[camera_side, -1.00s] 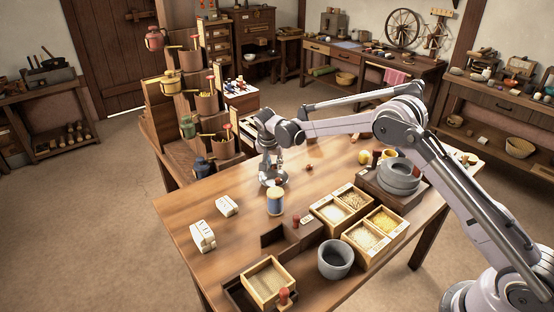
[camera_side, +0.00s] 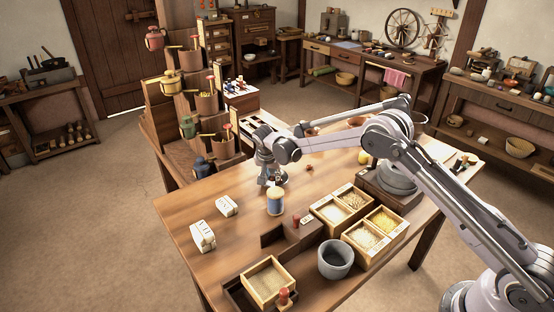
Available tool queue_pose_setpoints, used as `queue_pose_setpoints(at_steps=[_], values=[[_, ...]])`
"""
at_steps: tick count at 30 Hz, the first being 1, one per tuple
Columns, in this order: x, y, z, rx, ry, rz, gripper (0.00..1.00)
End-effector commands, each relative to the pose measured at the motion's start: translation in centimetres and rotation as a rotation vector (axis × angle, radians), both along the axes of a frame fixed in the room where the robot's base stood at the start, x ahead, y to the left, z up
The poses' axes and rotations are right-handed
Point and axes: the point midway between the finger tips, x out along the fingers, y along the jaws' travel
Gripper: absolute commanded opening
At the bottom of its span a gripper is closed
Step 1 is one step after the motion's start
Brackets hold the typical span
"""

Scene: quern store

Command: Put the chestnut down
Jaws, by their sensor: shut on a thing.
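White packets (camera_side: 203,236) stand at the left. Divided grain boxes (camera_side: 375,233), a grey pot (camera_side: 336,259) and a sand-coloured tray (camera_side: 268,281) fill the front. A stone quern (camera_side: 397,179) is at the right, under my arm. A stepped rack (camera_side: 178,150) stands behind the gripper.

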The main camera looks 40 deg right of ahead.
Motion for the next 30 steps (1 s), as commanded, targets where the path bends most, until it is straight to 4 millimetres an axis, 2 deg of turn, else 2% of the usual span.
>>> queue_pose_setpoints(at_steps=[5, 6, 8, 20, 26, 30], values=[[0.0, 0.0, -0.5, 0.000, 0.000, 0.000, 0.09], [0.0, 0.0, -0.5, 0.000, 0.000, 0.000, 0.30], [0.0, 0.0, -0.5, 0.000, 0.000, 0.000, 0.45], [0.0, 0.0, 0.1, 0.000, 0.000, 0.000, 0.45], [-0.6, 0.7, 2.8, 0.000, 0.000, 0.002, 0.45], [-1.4, 1.7, 5.4, 0.000, 0.000, 0.001, 0.45]])
